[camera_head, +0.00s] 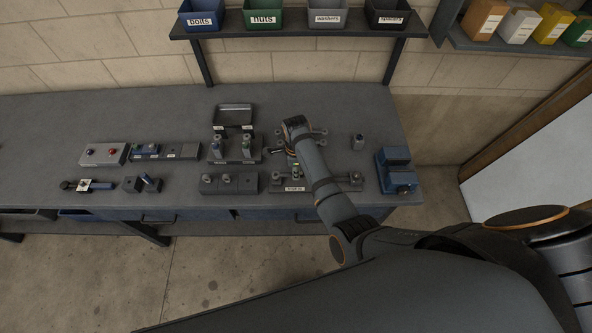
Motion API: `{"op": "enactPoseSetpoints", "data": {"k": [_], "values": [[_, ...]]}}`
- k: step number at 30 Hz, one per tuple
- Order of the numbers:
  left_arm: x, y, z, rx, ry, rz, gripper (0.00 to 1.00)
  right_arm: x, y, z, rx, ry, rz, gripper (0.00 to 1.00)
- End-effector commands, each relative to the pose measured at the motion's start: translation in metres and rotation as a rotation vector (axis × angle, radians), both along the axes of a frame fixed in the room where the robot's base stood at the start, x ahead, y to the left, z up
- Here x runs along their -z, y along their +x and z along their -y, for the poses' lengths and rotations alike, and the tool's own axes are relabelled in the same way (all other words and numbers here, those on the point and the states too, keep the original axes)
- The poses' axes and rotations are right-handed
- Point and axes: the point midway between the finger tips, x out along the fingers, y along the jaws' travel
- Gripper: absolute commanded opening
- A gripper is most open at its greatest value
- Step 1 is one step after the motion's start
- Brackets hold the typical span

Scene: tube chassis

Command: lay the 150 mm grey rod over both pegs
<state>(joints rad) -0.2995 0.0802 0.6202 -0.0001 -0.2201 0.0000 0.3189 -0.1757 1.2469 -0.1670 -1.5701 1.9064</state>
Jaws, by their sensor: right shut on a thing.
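My right arm reaches in from the lower right over the bench. Its gripper (285,151) is low over the bench, largely hidden by my own wrist and forearm. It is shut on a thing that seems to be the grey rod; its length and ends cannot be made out. A dark base with a white label (294,189) lies at the front edge, below the gripper in the picture. Small upright parts stand at its left end (277,178) and right end (355,178); they may be the pegs. My forearm covers part of this base. My left gripper is not in view.
Left of the gripper stand a block with upright bottles (246,150), a dark tray (233,115) and a grey block with knobs (229,183). A blue vise-like device (396,170) stands at the right end. Labelled bins (264,19) sit on the shelf above. The bench's back left is clear.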

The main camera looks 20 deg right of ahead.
Motion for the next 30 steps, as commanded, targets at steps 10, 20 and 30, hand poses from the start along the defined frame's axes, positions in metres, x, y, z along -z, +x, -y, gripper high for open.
{"op": "enactPoseSetpoints", "data": {"k": [10,20,30], "values": [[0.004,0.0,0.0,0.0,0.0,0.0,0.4,0.006,0.0,0.0,0.0,0.0,0.001,0.0],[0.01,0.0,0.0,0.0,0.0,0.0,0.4,0.016,0.0,0.0,0.0,0.0,0.0,0.0],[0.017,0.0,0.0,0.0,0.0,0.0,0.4,0.026,0.0,0.0,0.0,0.0,0.001,0.0]]}}
